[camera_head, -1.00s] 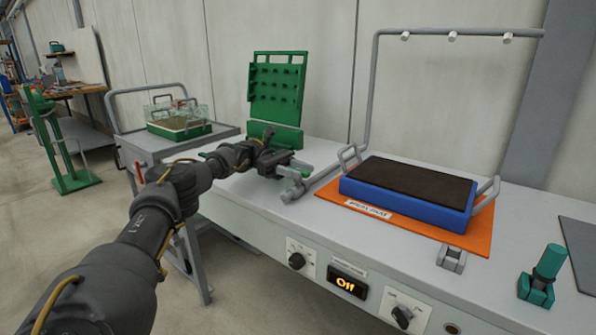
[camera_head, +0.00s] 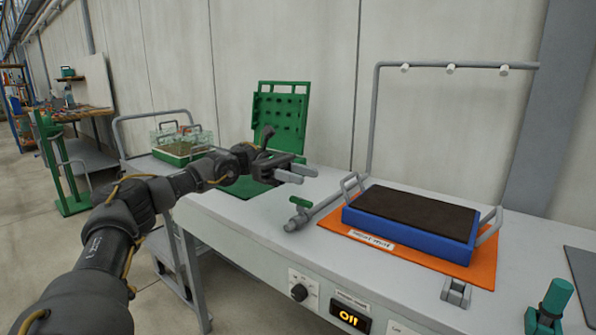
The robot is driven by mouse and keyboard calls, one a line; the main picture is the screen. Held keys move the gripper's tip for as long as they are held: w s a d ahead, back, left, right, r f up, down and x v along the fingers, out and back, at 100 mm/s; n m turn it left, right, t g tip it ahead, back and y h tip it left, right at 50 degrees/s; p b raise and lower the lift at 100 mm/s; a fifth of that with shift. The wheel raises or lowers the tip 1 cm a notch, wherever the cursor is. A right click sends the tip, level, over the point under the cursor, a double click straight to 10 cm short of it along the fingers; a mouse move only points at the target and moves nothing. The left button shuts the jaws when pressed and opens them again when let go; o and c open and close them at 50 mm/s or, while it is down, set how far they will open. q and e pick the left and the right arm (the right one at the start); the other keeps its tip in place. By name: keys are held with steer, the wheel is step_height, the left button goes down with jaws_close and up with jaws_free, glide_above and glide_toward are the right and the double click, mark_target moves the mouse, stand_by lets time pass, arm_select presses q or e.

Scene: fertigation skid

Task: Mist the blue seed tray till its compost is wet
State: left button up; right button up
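The blue seed tray (camera_head: 408,238) holds dark brown compost (camera_head: 418,212) and sits on an orange mat (camera_head: 470,272) under the spray pipe; no spray shows. The grey pipe (camera_head: 375,125) carries three white nozzles (camera_head: 450,69). A small green valve lever (camera_head: 299,202) sits on the pipe's low end and lies across it. My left gripper (camera_head: 296,173) is above and behind the lever, apart from it, with its fingers apart and empty. My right gripper is out of view.
The bench front has a knob (camera_head: 299,292) and a lit display (camera_head: 350,317) reading "Off". A green pegboard (camera_head: 280,115) stands behind my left gripper. A grey cart with another tray (camera_head: 180,152) is at left. A teal-handled tool (camera_head: 555,298) stands at right.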

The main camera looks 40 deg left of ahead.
arm_select(q)
steer(key=s+d+r, duration=0.3)
steer(key=s+d, duration=0.1)
steer(key=s, duration=0.1)
steer(key=shift+s, duration=0.15)
steer(key=shift+a, duration=0.1)
stand_by(0.4)
